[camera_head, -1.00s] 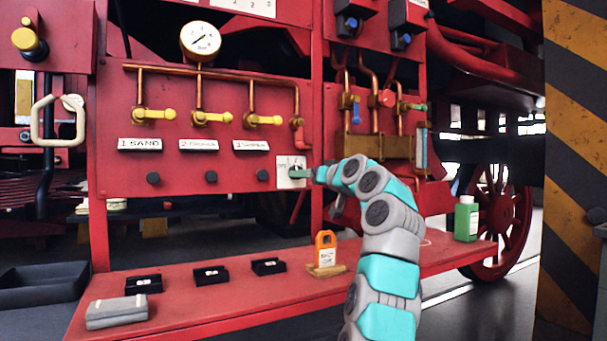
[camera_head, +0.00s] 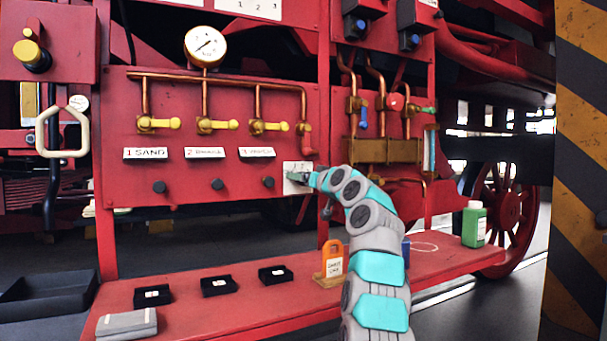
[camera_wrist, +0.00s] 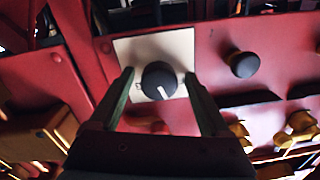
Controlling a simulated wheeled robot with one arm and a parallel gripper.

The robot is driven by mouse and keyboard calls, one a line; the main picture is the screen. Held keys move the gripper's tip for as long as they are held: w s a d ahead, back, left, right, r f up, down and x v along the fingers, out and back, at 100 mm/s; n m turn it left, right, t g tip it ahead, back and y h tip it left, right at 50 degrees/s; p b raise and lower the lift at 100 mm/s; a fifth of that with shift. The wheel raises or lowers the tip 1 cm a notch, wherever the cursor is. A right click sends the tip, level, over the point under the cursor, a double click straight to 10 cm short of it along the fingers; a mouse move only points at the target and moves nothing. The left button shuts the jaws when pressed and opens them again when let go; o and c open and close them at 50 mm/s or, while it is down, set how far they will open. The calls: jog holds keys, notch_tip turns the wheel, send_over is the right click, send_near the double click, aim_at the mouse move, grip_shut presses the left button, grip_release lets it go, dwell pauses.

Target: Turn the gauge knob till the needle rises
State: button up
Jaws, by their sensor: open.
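The gauge knob is a round black knob (camera_wrist: 159,80) with a white pointer line, on a white plate (camera_wrist: 178,45) on the red panel. In the head view the plate (camera_head: 298,167) shows at the panel's lower right, and my gripper (camera_head: 300,178) covers most of the knob. In the wrist view my gripper (camera_wrist: 160,88) is open, with one green finger on each side of the knob and a small visible gap at each. Contact cannot be told. The round white gauge (camera_head: 205,46) sits above the copper pipes; its dark needle slants toward the lower left.
Yellow valve handles (camera_head: 213,126) and black knobs (camera_head: 217,184) line the panel left of the plate. Below, the red shelf (camera_head: 240,307) holds small black boxes (camera_head: 218,285), an orange tag (camera_head: 333,258), a grey box (camera_head: 127,324) and a green bottle (camera_head: 474,224).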

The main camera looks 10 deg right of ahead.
jog(key=shift+w+f, duration=0.1)
jog(key=shift+w, duration=0.05)
jog(key=shift+c, duration=0.3)
grip_shut()
dwell(0.3)
jog(key=shift+m, duration=0.3)
jog(key=shift+r+m, duration=0.2)
jog(key=shift+m, duration=1.2)
jog(key=shift+m+p, duration=0.7)
jog(key=shift+m, duration=1.5)
